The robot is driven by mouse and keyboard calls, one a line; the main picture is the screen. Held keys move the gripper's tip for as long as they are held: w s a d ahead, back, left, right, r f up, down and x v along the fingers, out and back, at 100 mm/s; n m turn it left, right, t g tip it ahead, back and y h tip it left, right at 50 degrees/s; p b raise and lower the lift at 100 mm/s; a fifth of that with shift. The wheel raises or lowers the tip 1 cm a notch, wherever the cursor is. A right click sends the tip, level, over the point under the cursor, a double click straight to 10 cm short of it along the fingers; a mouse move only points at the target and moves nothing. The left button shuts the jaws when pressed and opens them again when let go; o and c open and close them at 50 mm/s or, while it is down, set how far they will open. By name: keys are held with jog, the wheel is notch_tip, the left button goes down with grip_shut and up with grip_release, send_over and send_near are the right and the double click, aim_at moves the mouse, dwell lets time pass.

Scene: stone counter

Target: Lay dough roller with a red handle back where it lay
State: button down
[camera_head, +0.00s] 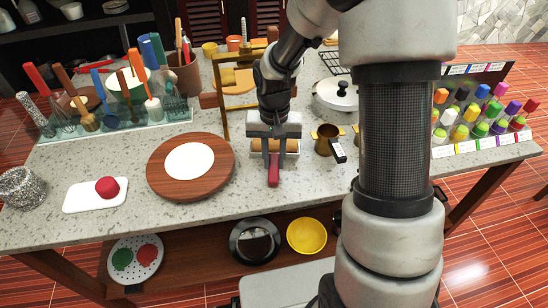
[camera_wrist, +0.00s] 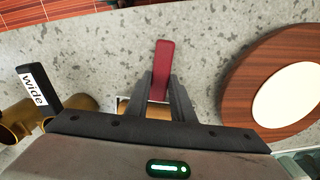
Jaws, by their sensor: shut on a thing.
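The dough roller has a flat red handle (camera_head: 273,173) pointing toward the counter's front edge and a tan wooden roller (camera_head: 291,147) lying crosswise behind it. My gripper (camera_head: 274,152) is over the middle of the roller, with its fingers shut on the dough roller. In the wrist view, the red handle (camera_wrist: 163,65) sticks out between the two fingers (camera_wrist: 161,98), and a bit of tan wood (camera_wrist: 123,106) shows at the left. My gripper hides the rest. I cannot tell whether the roller touches the counter.
A round wooden board (camera_head: 158,184) with a white disc lies to the left. Brass measuring cups (camera_head: 325,135), one tagged "wide", stand close on the right. A wooden stand (camera_head: 223,105) is behind. The grey stone counter (camera_head: 238,200) is clear in front.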

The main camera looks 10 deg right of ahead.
jog(key=shift+f, duration=0.4)
jog(key=c, duration=1.5)
grip_release()
jog(key=shift+o, duration=0.2)
jog(key=shift+r, duration=0.15)
notch_tip(320, 180, up, 17)
jog(key=p, duration=0.3)
jog(key=s+d+r+n+t+p, duration=0.2)
jog(key=s+r+t+p, duration=0.3)
jog(key=s+r+p, duration=0.6)
jog(key=s+r, duration=0.7)
jog(key=r, duration=0.3)
jog(key=shift+s+d+r+n+t+p, duration=0.2)
jog(key=shift+n+t+p, duration=0.1)
jog(key=shift+n+p, duration=0.1)
